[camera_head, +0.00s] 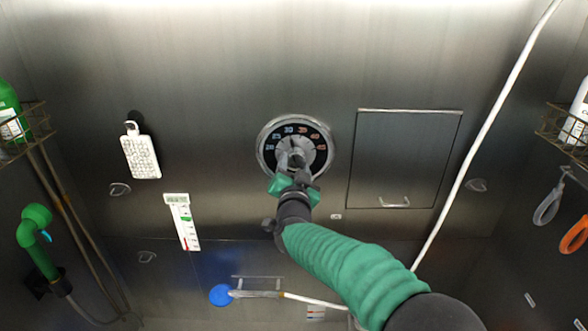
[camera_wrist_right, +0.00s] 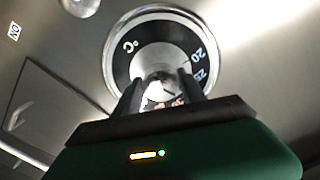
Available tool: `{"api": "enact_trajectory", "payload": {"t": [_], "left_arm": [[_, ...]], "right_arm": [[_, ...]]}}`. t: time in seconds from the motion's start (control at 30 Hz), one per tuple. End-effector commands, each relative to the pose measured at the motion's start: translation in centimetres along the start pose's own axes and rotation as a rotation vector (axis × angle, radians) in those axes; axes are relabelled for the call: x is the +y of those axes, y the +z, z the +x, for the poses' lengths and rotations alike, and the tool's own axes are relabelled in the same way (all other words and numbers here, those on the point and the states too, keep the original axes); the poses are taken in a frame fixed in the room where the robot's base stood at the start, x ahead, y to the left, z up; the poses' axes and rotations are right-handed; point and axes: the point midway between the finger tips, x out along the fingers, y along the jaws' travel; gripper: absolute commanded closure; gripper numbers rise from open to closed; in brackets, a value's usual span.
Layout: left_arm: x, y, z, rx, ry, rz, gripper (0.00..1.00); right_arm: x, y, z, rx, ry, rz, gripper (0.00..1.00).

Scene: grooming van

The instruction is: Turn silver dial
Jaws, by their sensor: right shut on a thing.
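The silver dial (camera_head: 318,138) is a round knob with a black ring of white and orange numbers and a silver rim, set on the metal wall in the middle of the head view. It also shows in the right wrist view (camera_wrist_right: 186,34), with a °C mark and numbers on its ring. My right gripper (camera_head: 296,160) reaches up to the dial's centre and is shut on its central silver knob (camera_wrist_right: 160,88). In the right wrist view the two dark fingers stand on either side of the knob and partly hide it. My left gripper is not in view.
A closed metal hatch (camera_head: 405,150) is right of the dial. A white hose (camera_head: 485,130) runs down the right side. A white card (camera_head: 141,156) and a thermometer strip (camera_head: 183,222) hang at the left. A green spray nozzle (camera_head: 36,232) is at the far left.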

Motion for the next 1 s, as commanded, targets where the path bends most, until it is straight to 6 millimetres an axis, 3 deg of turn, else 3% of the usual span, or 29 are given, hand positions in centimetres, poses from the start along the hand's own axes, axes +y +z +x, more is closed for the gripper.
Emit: {"api": "enact_trajectory", "payload": {"t": [0.23, 0.27, 0.4, 0.77, 0.87, 1.0], "left_arm": [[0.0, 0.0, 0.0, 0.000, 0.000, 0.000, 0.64], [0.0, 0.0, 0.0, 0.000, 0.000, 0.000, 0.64], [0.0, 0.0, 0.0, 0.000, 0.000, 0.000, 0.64], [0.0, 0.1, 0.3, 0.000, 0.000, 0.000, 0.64], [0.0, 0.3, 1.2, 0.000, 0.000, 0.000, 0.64], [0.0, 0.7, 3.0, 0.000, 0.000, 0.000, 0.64]], "right_arm": [[-0.1, -0.2, 0.0, 0.004, -0.001, 0.000, 0.93], [-0.1, -0.2, 0.0, 0.004, -0.001, 0.000, 0.49], [-0.1, -0.1, 0.0, 0.003, -0.001, 0.000, 0.31], [0.0, 0.1, -0.3, 0.001, -0.001, -0.001, 0.30], [0.1, 0.2, -1.8, 0.001, -0.002, 0.000, 0.30], [0.2, 0.4, -5.6, 0.002, -0.004, 0.000, 0.30]]}}
